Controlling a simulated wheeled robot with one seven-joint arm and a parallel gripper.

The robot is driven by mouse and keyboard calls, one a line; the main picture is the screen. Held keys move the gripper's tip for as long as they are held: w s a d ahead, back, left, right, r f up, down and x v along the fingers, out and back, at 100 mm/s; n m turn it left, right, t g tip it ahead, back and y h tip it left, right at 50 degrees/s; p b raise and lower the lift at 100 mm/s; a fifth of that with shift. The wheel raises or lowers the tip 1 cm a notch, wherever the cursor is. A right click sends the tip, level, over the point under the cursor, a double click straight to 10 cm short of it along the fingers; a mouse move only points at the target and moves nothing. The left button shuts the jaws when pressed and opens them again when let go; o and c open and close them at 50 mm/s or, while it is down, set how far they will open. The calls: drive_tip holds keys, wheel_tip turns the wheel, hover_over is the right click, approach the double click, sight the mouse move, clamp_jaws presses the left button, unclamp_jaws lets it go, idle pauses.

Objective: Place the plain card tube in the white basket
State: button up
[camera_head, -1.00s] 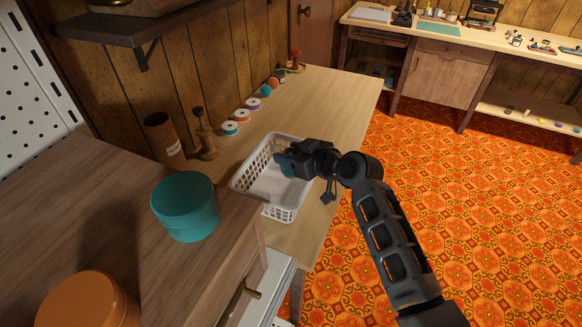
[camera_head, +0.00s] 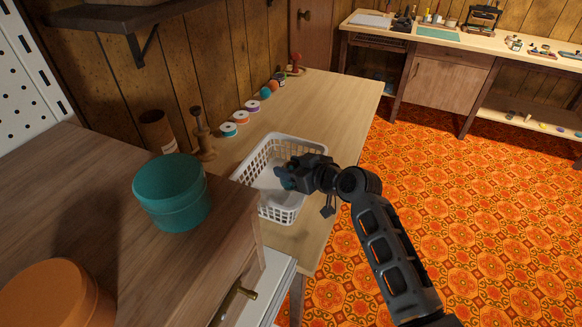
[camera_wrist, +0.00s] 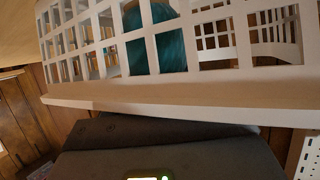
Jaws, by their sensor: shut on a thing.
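The white basket (camera_head: 284,211) is an open lattice basket on the near part of the light wooden table. My gripper (camera_head: 284,178) is at its right side, with the fingertips over its inside. In the wrist view the basket's lattice wall and rim (camera_wrist: 170,92) lie close in front of my gripper, which appears shut on that wall; the fingertips are not clear there. A brown card tube (camera_head: 157,131) with a pale label stands upright at the wall, left of the basket and apart from it. I see no unlabelled tube.
A teal round tin (camera_head: 172,192) and an orange one (camera_head: 55,295) stand on the darker wooden top at left. A wooden spindle (camera_head: 202,135) and several thread spools (camera_head: 241,117) line the wall. The table right of the spools (camera_head: 325,105) is clear.

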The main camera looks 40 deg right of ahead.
drive_tip(key=shift+f, duration=0.1)
drive_tip(key=o, duration=1)
drive_tip(key=shift+f, duration=0.1)
